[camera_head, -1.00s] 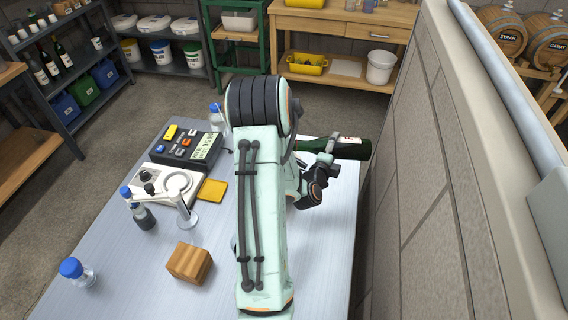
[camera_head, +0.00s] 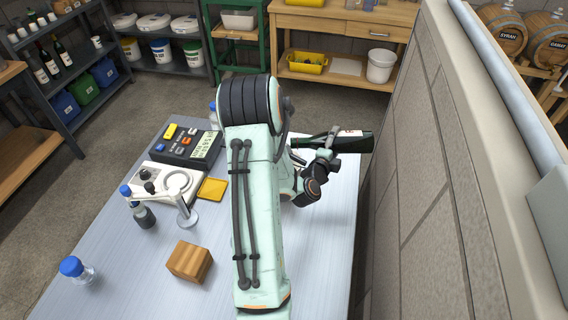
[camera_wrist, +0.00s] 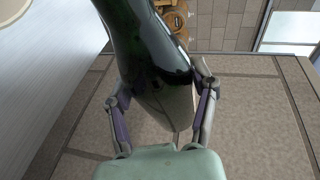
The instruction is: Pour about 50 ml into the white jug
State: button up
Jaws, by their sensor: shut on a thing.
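A dark green bottle (camera_head: 355,143) lies almost level in my gripper (camera_head: 326,155), above the far right part of the table. Its narrower end points left, towards my arm, and its thick end points right. In the wrist view the bottle (camera_wrist: 150,45) sits between the two fingers of my gripper (camera_wrist: 160,92), which are shut on it. I cannot make out a white jug on the table; my arm hides part of the tabletop. Whether any liquid is flowing cannot be seen.
The metal table (camera_head: 120,265) carries a keypad instrument (camera_head: 190,145), a white device (camera_head: 170,185), a yellow pad (camera_head: 213,189), a wooden block (camera_head: 189,262) and blue-capped bottles (camera_head: 76,270). A block wall (camera_head: 440,190) stands close on the right. The front left of the table has bare room.

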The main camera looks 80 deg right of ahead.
jog(key=shift+s, duration=0.1)
jog(key=shift+s+d, duration=0.15)
jog(key=shift+s, duration=0.3)
jog(key=shift+p, duration=0.3)
jog(key=shift+s+r+n+p, duration=0.25)
jog(key=shift+n+p, duration=0.05)
jog(key=shift+p, duration=1.15)
dwell(0.4)
